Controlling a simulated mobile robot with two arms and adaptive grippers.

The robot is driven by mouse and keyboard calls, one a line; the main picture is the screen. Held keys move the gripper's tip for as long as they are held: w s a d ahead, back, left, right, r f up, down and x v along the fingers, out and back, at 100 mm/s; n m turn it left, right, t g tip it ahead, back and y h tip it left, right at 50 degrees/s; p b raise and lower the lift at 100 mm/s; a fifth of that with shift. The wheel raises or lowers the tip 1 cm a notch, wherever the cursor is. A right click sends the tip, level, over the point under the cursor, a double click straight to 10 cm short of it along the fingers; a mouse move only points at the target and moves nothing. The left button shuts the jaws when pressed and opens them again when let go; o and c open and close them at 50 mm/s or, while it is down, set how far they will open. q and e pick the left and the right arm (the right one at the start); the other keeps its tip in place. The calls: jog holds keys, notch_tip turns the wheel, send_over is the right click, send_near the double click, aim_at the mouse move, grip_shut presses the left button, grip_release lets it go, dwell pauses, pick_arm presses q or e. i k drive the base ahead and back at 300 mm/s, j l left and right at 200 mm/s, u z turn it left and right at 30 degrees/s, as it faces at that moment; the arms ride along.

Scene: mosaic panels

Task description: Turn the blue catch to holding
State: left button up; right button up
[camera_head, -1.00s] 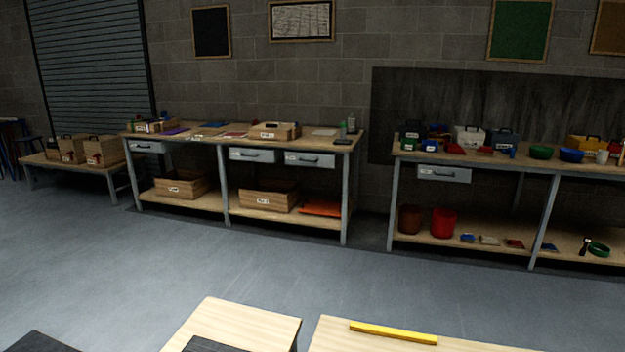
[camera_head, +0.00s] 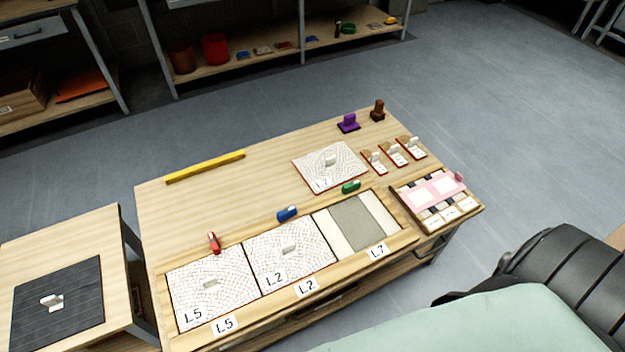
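The blue catch (camera_head: 287,213) sits on the wooden table at the back edge of the mosaic panel marked L2 (camera_head: 306,262). It lies slanted, roughly along that edge; its exact setting is too small to tell. A red catch (camera_head: 214,243) stands behind panel L5 (camera_head: 190,291), pointing more toward the front. A green catch (camera_head: 351,187) lies behind the L7 bay (camera_head: 338,240), which shows a grey area between pale strips. Neither of my grippers is in view.
A loose panel marked 7 (camera_head: 318,156), a yellow bar (camera_head: 205,167), purple (camera_head: 348,123) and brown (camera_head: 377,111) blocks, and a pink-topped tray (camera_head: 460,219) are on the table. A side table with a dark panel (camera_head: 40,312) stands left.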

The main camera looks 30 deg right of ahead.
aim_at(287, 213)
jog(key=z, duration=0.7)
jog(key=u, duration=0.35)
jog(key=l+u, duration=0.3)
jog(key=u, duration=0.15)
jog(key=k+l+u, duration=0.1)
jog(key=l+u, duration=0.2)
jog(key=u, duration=0.15)
jog(key=k+l+u, duration=0.15)
jog(key=l+u, duration=0.25)
jog(key=k+l, duration=0.25)
